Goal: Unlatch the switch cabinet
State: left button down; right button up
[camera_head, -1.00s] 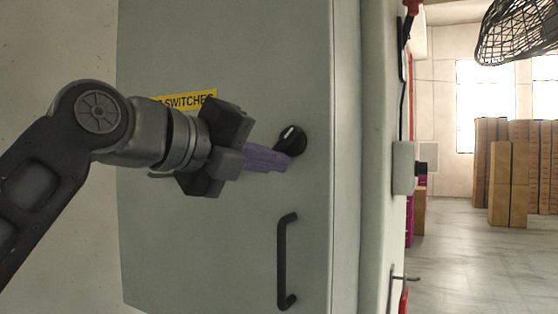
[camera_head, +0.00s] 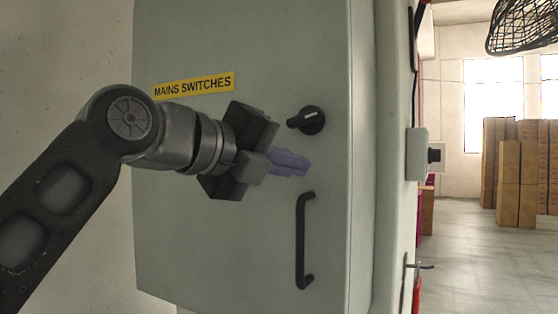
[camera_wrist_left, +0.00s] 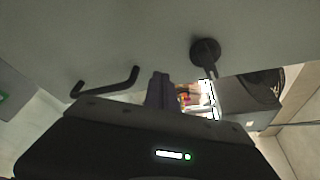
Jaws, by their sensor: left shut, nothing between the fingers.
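The switch cabinet (camera_head: 200,250) is a tall grey-green box with a yellow "MAINS SWITCHES" label (camera_head: 194,86). Its door is shut. A round black latch knob (camera_head: 307,120) with a white mark sits near the door's right edge. The mark now lies close to level, pointing left. A black bar handle (camera_head: 303,240) is below the knob. My left gripper (camera_head: 304,166), with purple fingers, is shut and empty, below and left of the knob and apart from it. In the left wrist view the knob (camera_wrist_left: 206,52) and handle (camera_wrist_left: 108,82) show beyond the fingers (camera_wrist_left: 159,90). My right gripper is out of view.
A grey box with a black button (camera_head: 418,155) is on the wall right of the cabinet. A lever handle (camera_head: 420,266) is below it. Cardboard boxes (camera_head: 515,180) stand on the open floor at the back right. A black mesh object (camera_head: 520,25) hangs top right.

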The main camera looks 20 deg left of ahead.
pick_arm(q)
jog(key=s+a+r, duration=0.1)
jog(key=s+r, duration=0.2)
jog(key=s, duration=0.6)
jog(key=shift+a+r, duration=0.3)
jog(key=shift+s, duration=0.1)
